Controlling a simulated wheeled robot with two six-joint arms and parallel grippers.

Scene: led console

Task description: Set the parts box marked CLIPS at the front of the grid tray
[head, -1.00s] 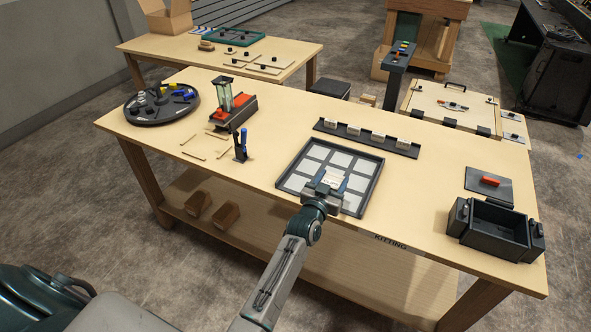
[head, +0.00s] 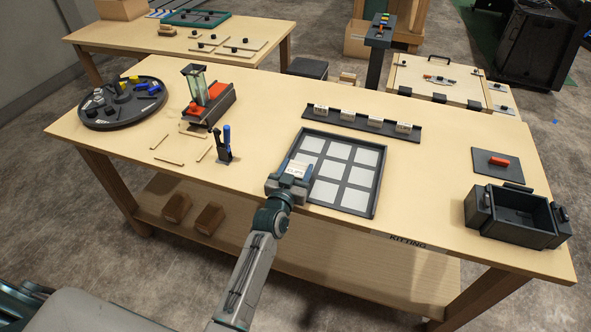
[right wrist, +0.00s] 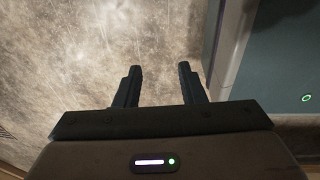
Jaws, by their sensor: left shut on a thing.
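My left gripper (head: 288,176) is shut on a small parts box (head: 298,168) with a white label, too small to read. It holds the box at the left edge of the grid tray (head: 379,182), near its front left corner. I cannot tell how high the box is above the table. The dark-rimmed tray has rows of pale square cells, and those in view look empty. My right gripper (right wrist: 160,69) shows only in the right wrist view, open and empty above the floor.
A dark rack (head: 341,121) with several labelled boxes stands behind the tray. A black bin (head: 510,213) and a plate with a red handle (head: 497,162) are at the right. A pen holder (head: 224,152), a red-based device (head: 208,108) and a round turntable (head: 122,115) are at the left.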

